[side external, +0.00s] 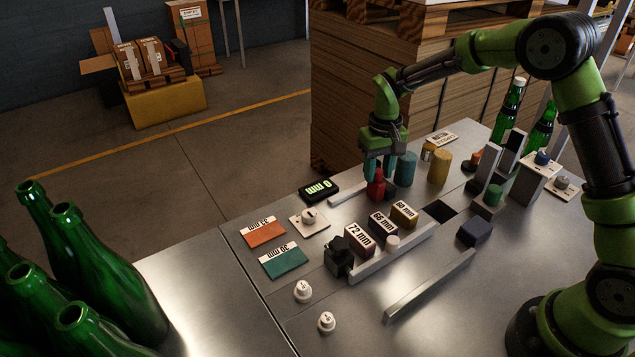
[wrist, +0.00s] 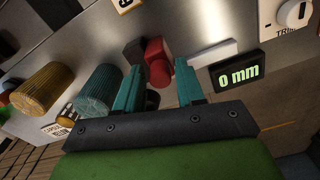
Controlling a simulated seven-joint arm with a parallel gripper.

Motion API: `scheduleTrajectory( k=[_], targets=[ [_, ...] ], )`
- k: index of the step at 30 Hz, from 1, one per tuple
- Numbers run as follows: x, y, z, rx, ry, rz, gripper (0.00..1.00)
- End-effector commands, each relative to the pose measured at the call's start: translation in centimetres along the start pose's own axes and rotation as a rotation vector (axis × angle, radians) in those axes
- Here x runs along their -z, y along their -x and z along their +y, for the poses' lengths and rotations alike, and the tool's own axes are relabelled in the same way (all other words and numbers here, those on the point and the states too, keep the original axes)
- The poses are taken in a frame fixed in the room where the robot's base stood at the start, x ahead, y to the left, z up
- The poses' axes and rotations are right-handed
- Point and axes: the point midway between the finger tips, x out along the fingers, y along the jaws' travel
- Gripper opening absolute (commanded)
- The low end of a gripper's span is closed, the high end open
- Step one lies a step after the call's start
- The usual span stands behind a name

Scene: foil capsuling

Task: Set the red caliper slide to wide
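The red caliper slide (side external: 376,187) stands at the right end of a pale bar (side external: 347,194). In the wrist view the slide (wrist: 157,62) shows as a red block with a rounded knob, with the pale bar (wrist: 214,52) beside it. A black display (side external: 319,188) by the bar reads "0 mm", also in the wrist view (wrist: 238,76). My gripper (side external: 378,172) points down over the slide. Its teal fingers are apart in the wrist view (wrist: 158,66), with the red knob between or just beyond their tips. Whether a finger touches it is unclear.
Teal (side external: 405,169) and yellow (side external: 439,167) cylinders stand close right of my gripper. Blocks marked 72 mm (side external: 359,238), 66 mm (side external: 382,225) and 60 mm (side external: 404,213) stand in front. Orange (side external: 265,234) and teal (side external: 284,262) cards lie left.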

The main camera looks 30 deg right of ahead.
Motion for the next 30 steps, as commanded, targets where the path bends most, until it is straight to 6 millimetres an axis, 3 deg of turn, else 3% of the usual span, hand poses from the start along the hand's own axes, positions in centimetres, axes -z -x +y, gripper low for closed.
scheduleTrajectory(
  k=[1,7,16,24,30],
  targets=[
    [0.0,0.0,0.0,0.0,0.0,0.0,0.3],
    [0.0,0.0,0.0,0.0,0.0,0.0,0.0],
    [-0.1,0.1,-0.4,0.0,0.002,0.0,0.0],
    [-1.5,0.1,-5.8,0.001,0.006,0.001,0.0],
    [-2.1,0.0,-7.8,0.001,0.002,0.0,0.0]
  ],
)
